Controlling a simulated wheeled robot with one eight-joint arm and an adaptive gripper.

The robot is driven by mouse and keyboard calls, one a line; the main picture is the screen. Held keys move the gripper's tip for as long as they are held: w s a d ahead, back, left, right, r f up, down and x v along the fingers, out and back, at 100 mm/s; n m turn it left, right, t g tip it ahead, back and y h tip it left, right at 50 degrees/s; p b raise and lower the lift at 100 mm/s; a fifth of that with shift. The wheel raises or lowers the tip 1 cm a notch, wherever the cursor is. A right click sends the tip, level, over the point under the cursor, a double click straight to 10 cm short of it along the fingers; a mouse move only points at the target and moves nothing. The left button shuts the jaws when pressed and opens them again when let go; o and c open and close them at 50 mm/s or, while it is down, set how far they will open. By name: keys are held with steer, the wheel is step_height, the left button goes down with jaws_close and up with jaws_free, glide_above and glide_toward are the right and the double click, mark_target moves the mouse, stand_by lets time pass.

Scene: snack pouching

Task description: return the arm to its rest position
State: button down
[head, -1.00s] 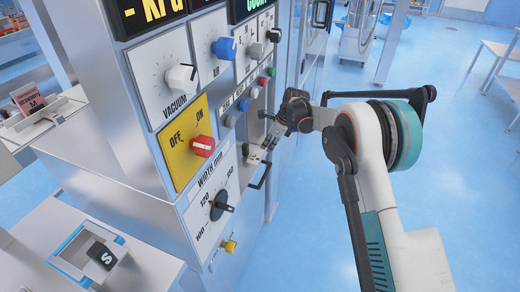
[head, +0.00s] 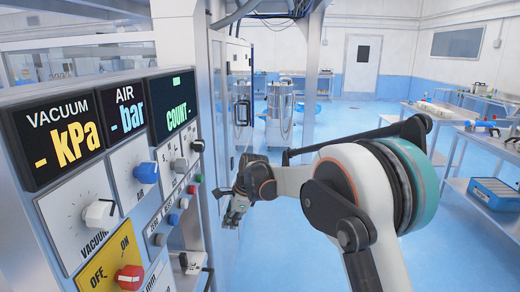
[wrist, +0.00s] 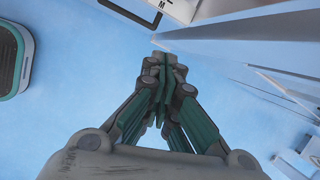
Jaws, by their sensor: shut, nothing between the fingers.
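My gripper (head: 234,212) is at the end of my bent arm, in front of the machine's right side in the head view. It points down and to the left. In the wrist view my gripper (wrist: 163,68) has its green-lined fingers together with nothing between them, above the blue floor. In the head view it is apart from the control panel (head: 128,165).
The panel has VACUUM, AIR and COUNT displays, a white vacuum knob (head: 101,213), a blue knob (head: 146,172) and a red OFF/ON switch (head: 130,277). Steel tables (head: 465,125) and a blue crate (head: 492,191) stand at right. The floor between is clear.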

steer(key=s+d+r+n+t+h, duration=0.1)
steer(key=s+d+r+n+t, duration=0.4)
steer(key=s+d+r, duration=1.15)
steer(key=s+d+f+n+h, duration=0.1)
steer(key=s+d+f+n, duration=0.2)
steer(key=s, duration=0.8)
steer(key=s+d+f+n+h, duration=0.1)
steer(key=s+d+f+n, duration=0.2)
steer(key=s+d+n, duration=0.4)
steer(key=s+d, duration=0.4)
steer(key=shift+s+f+n+t+h, duration=0.2)
steer(key=shift+n+t+h, duration=0.1)
steer(key=shift+n+h, duration=0.1)
